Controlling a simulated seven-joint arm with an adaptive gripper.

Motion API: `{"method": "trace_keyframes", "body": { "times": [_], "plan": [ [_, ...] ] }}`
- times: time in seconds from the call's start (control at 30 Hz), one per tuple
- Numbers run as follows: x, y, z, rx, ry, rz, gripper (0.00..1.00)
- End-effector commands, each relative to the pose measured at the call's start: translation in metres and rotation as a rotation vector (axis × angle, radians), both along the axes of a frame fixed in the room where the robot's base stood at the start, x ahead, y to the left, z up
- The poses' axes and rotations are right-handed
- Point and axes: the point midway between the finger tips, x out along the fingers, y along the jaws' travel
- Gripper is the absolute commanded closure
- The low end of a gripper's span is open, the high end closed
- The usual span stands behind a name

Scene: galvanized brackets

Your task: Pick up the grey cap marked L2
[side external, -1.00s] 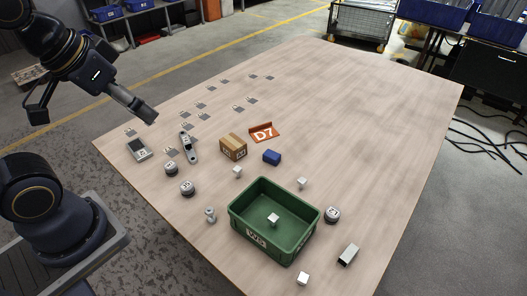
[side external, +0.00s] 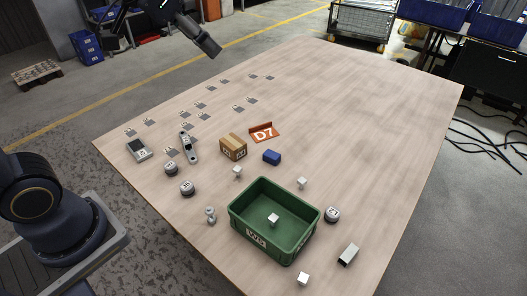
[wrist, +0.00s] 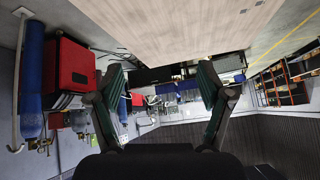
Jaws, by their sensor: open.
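Three round grey caps with white marked tops stand on the wooden table in the side external view. One grey cap (side external: 171,168) is at the left, a second grey cap (side external: 187,188) is just nearer the front, and a third grey cap (side external: 332,214) is right of the green bin. Their marks are too small to read surely, so I cannot tell which is L2. My gripper (wrist: 162,88) is open and empty in the wrist view, with its fingers spread wide. In the side view my gripper (side external: 207,45) is high up beyond the table's far left edge, well away from the caps.
The green bin (side external: 244,232) holds a white cube. Around it are a cardboard box (side external: 233,147), orange D7 sign (side external: 264,132), blue block (side external: 272,157), grey device (side external: 139,149), metal bracket (side external: 189,147) and small blocks. The table's right half is mostly clear.

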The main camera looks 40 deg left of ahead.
Motion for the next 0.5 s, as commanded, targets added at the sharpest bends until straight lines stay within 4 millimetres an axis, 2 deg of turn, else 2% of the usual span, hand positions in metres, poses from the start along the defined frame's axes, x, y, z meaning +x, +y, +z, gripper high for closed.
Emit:
{"method": "trace_keyframes", "body": {
  "times": [0.03,0.17,0.2,0.27,0.37,0.4,0.47,0.5],
  "plan": [
    [0.027,-0.012,-0.003,0.007,0.014,-0.039,0.21],
    [0.093,-0.050,-0.024,0.016,0.046,-0.144,0.21],
    [0.112,-0.063,-0.035,0.015,0.059,-0.174,0.21],
    [0.138,-0.083,-0.057,0.012,0.084,-0.217,0.21],
    [0.174,-0.117,-0.104,-0.001,0.136,-0.282,0.21],
    [0.185,-0.131,-0.127,-0.008,0.161,-0.307,0.21],
    [0.197,-0.151,-0.164,-0.018,0.200,-0.337,0.21],
    [0.202,-0.164,-0.190,-0.026,0.231,-0.354,0.21]
  ]
}}
